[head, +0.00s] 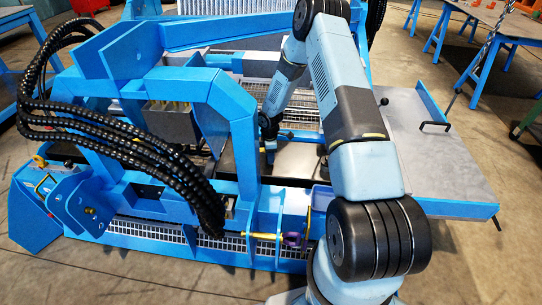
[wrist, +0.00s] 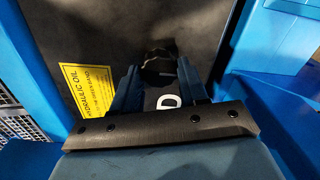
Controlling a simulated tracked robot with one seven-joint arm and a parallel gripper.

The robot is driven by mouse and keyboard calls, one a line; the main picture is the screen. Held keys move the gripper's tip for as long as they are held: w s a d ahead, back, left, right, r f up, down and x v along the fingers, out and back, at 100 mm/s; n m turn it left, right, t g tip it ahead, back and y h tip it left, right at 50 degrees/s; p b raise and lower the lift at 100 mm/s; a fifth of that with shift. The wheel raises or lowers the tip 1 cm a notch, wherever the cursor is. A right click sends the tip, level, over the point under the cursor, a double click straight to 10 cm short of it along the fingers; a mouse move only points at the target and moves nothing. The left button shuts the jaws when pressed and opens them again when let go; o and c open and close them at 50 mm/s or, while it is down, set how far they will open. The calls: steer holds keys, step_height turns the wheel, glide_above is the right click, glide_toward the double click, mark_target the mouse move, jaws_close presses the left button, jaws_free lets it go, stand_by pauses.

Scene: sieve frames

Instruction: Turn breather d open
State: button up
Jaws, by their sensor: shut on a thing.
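Breather d shows in the wrist view as a dark round cap (wrist: 158,68) on a dark grey surface, beside a white letter D (wrist: 167,101). My gripper (wrist: 160,76) has one blue-grey finger on each side of the cap and is shut on it. The cap is dark and partly covered by the fingers, so I cannot tell how far it is turned. In the head view my gripper (head: 270,148) points down inside the blue frame, and the cap cannot be made out there.
A yellow hydraulic oil label (wrist: 84,91) lies left of the fingers. Blue frame walls (wrist: 268,45) stand close on the right. In the head view, a blue arch (head: 240,130) and black hoses (head: 120,145) stand left of my arm; a grey plate (head: 430,150) lies to the right.

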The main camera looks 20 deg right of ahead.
steer(key=shift+s+a+f, duration=0.15)
steer(key=shift+s+a, duration=0.1)
steer(key=shift+s, duration=0.05)
steer(key=o, duration=0.7)
steer(key=shift+c, duration=0.2)
steer(key=o, duration=0.4)
steer(key=shift+w+d, duration=0.15)
steer(key=shift+r, duration=0.2)
step_height(320, 180, up, 14)
steer(key=shift+f, duration=0.25)
